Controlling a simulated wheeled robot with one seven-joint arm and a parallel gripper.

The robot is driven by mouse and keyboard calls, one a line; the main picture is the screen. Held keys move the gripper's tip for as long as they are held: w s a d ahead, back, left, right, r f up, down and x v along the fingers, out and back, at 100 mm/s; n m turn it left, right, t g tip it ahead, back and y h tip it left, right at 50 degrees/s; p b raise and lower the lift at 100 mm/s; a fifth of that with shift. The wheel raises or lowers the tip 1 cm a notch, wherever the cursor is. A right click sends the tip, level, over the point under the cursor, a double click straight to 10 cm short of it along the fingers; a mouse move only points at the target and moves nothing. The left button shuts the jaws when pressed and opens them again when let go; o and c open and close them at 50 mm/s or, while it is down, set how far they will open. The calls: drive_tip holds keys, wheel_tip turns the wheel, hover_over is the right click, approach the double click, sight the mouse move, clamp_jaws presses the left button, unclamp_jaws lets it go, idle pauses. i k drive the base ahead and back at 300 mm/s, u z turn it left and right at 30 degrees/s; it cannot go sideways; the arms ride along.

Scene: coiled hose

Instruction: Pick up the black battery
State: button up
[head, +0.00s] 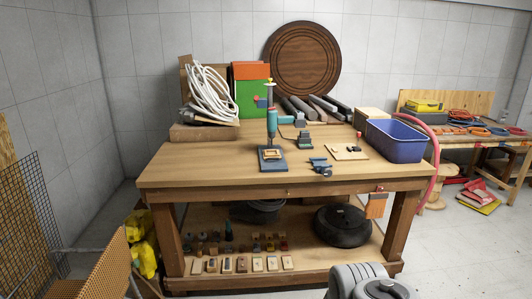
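A small dark block with some teal (305,139) stands on the wooden workbench (200,175), right of a teal and grey upright tool (272,125). It could be the black battery, but it is too small in the picture to be sure. A part of my own arm, grey and rounded, shows at the bottom edge, in front of the bench. My gripper's fingers are not visible.
A blue clamp-like tool (320,167) and a small light board (346,153) lie near the dark block. A blue bin (397,142) stands at the bench's right end, and a white coiled hose (210,95) at back left. The bench's front left is clear.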

sight(303, 134)
drive_tip(key=u, duration=0.15)
drive_tip(key=i, duration=2.3)
drive_tip(key=u, duration=0.35)
